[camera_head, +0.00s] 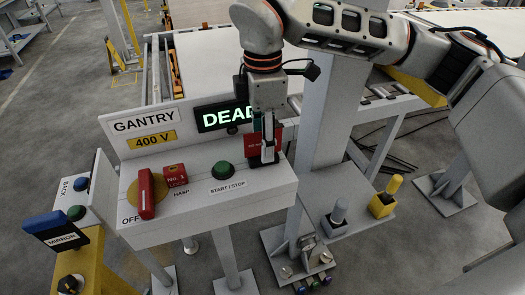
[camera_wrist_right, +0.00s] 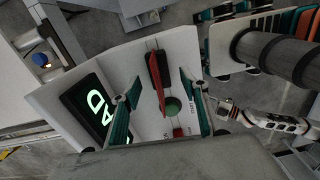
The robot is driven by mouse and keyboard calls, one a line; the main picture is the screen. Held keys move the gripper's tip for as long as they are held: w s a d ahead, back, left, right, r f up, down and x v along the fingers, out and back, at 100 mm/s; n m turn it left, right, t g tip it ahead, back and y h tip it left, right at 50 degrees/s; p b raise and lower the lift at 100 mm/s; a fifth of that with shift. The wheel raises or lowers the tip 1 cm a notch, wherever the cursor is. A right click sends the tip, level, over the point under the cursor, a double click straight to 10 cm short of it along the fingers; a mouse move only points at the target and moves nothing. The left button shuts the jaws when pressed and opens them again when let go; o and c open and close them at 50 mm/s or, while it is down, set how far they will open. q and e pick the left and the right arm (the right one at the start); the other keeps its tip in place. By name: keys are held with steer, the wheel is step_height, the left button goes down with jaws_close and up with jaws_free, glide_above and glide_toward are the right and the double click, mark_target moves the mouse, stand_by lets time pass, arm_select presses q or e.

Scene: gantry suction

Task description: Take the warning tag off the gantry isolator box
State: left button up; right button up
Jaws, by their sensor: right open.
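The gantry isolator box (camera_head: 205,205) is a pale sloped console with a backboard reading GANTRY, 400 V and a lit DEAD display (camera_head: 221,116). The red warning tag (camera_head: 277,142) is at its right end, mostly hidden behind my right gripper (camera_head: 264,156). In the right wrist view my right gripper (camera_wrist_right: 159,105) is open. Its two fingers stand on either side of the upright red tag (camera_wrist_right: 156,75), seen nearly edge-on, with gaps showing on both sides. My left gripper is not in view.
The box face carries a red rotary handle (camera_head: 147,193) by OFF, a red No. 1 lock (camera_head: 176,176) and a green START/STOP button (camera_head: 222,170). A pale post (camera_head: 328,130) rises close on the gripper's right.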

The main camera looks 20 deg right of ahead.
steer(key=shift+f, duration=1.45)
steer(key=shift+c, duration=0.3)
steer(key=c, duration=1.1)
steer(key=shift+w, duration=0.1)
steer(key=shift+c, duration=0.2)
steer(key=shift+r, duration=0.15)
